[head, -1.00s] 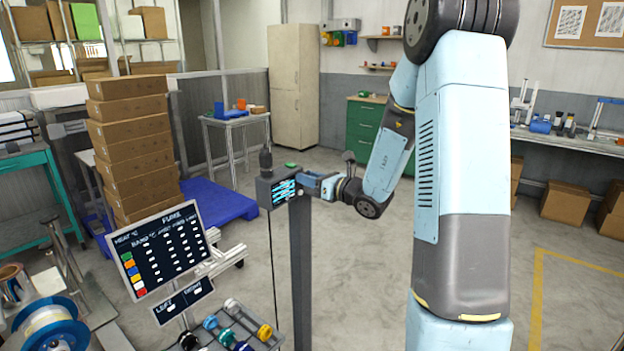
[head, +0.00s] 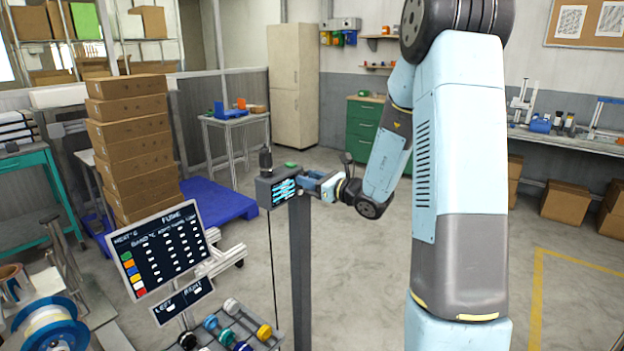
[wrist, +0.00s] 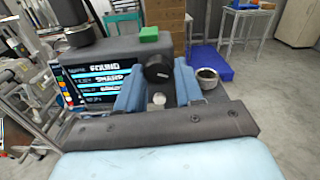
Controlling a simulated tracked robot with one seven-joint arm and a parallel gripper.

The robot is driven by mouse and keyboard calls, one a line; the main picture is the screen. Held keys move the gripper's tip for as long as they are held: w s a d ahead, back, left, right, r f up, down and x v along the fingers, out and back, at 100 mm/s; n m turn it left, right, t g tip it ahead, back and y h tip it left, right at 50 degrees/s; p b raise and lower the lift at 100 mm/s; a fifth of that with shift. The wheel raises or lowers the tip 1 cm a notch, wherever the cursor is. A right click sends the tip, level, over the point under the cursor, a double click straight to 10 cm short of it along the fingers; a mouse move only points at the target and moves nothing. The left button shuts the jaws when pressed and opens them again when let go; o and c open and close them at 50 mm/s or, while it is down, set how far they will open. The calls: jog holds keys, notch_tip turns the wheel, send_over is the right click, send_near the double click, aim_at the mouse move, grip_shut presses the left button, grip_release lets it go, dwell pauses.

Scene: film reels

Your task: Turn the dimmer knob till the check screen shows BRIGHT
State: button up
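The check screen (wrist: 103,82) is on the face of a dark grey box (wrist: 108,47); the box also shows in the head view (head: 266,183) on a post. In the wrist view its upper lines read FOUND and SHARP; the lower words are too blurred to read surely. A round black knob (wrist: 158,68) lies between the two blue fingers of my gripper (wrist: 159,80), at the right of the screen. The fingers stand apart beside it; whether they press on it I cannot tell. A small pale round part (wrist: 158,99) shows below. No label marks the dimmer.
A green button (wrist: 149,35) and a black upright part (head: 265,158) top the box. A silver-rimmed cylinder (wrist: 207,79) is right of my fingers. A chart board (head: 165,250) and a rack of spools (head: 235,330) stand in front left.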

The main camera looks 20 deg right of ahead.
jog(key=o, duration=0.4)
jog(key=shift+r, duration=0.1)
jog(key=shift+c, duration=0.2)
jog(key=shift+s, duration=0.1)
jog(key=v, duration=1.3)
jog(key=shift+s+d, duration=0.2)
jog(key=shift+s, duration=0.05)
